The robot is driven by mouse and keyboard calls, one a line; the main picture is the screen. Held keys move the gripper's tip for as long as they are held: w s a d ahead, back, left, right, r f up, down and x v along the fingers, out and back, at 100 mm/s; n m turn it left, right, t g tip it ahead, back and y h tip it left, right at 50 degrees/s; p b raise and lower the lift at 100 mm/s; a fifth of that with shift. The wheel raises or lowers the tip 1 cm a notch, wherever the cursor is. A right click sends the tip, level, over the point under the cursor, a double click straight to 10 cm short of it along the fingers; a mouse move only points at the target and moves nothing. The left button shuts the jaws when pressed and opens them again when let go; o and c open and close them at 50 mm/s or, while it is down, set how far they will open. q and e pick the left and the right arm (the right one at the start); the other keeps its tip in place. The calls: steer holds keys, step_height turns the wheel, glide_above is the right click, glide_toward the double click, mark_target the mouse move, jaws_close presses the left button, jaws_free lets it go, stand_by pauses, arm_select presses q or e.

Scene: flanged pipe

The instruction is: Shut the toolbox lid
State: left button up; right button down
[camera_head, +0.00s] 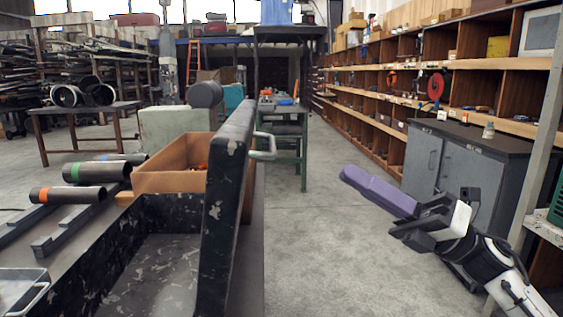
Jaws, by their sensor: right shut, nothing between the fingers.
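The toolbox (120,240) is a scuffed black metal box on the workbench at the lower left, cut off by the bottom edge of the head view. Its lid (222,195) is open and stands nearly upright along the box's right side, seen almost edge-on. A pale handle (265,146) sticks out from the lid's outer face, to the right. My right gripper (352,176) is to the right of the lid, over the aisle. Its long purple fingers are shut and empty, point up and left, and are clear of the lid. My left gripper is not in view.
Pipes with coloured bands (68,195) lie on rails to the left. A grey cabinet (450,165) and wooden shelving line the right. The concrete floor between bench and cabinet is clear.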

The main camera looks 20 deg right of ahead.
steer(key=s+r+n+g, duration=0.6)
steer(key=s+n+g, duration=0.1)
steer(key=n, duration=0.5)
steer(key=p, duration=0.4)
glide_toward(250, 133)
steer(key=x, duration=0.5)
steer(key=shift+w+a+r+n+h, duration=0.2)
steer(key=shift+a+r+n+h, duration=0.15)
steer(key=shift+a, duration=0.2)
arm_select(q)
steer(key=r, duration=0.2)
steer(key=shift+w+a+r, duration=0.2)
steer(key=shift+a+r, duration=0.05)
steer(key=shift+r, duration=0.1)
arm_select(e)
steer(key=shift+f, duration=0.15)
steer(key=shift+a, duration=0.1)
